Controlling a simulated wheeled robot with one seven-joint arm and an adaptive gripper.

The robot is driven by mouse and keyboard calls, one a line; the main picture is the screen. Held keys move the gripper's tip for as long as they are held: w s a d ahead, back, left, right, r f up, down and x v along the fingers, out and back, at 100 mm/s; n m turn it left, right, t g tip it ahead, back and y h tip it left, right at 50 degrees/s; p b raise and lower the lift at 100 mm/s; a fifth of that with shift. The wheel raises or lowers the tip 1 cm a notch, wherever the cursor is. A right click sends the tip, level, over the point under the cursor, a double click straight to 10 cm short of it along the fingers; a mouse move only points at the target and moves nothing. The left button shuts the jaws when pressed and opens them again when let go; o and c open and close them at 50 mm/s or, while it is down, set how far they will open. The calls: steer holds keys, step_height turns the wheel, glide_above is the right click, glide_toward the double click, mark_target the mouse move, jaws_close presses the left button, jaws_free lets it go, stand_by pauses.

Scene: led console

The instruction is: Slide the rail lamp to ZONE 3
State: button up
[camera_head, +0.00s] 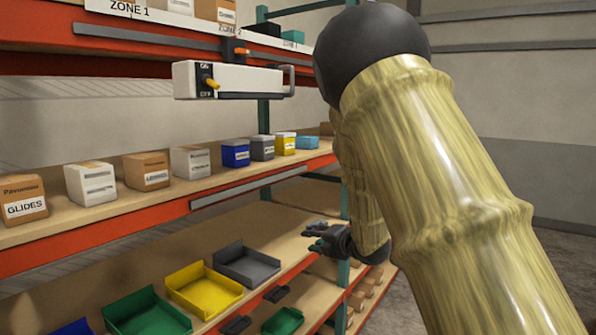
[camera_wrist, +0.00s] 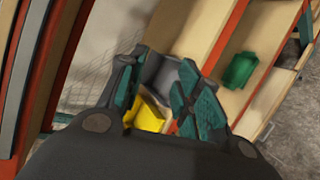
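The rail lamp (camera_head: 235,80) is a long white box with a black-marked end plate and an orange-yellow knob. The ZONE 1 label (camera_head: 128,8) is farther left. My gripper (camera_head: 318,236) is low, beside the lower shelf, well below and right of the lamp. In the wrist view its fingers (camera_wrist: 160,85) stand apart, with nothing held between them.
The middle shelf (camera_head: 130,205) holds several boxes and small bins. The lower shelf has a green tray (camera_head: 145,313), a yellow tray (camera_head: 204,290) and a dark grey tray (camera_head: 247,264). A teal post (camera_head: 263,112) stands behind the lamp. The space before the lamp looks clear.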

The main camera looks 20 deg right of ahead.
steer(key=s+r+n+t+y+p, duration=0.15)
steer(key=r+n, duration=0.65)
steer(key=r, duration=1.5)
steer(key=s+r+n+t+y, duration=0.1)
steer(key=s+r+n+y, duration=0.45)
steer(key=r, duration=1.65)
steer(key=w+a+n+h+p, duration=0.3)
steer(key=w+a+p, duration=0.1)
steer(key=w, duration=0.8)
steer(key=shift+p, duration=0.85)
steer(key=shift+w, duration=0.1)
steer(key=shift+c, duration=0.2)
jaws_close()
steer(key=shift+d, duration=0.1)
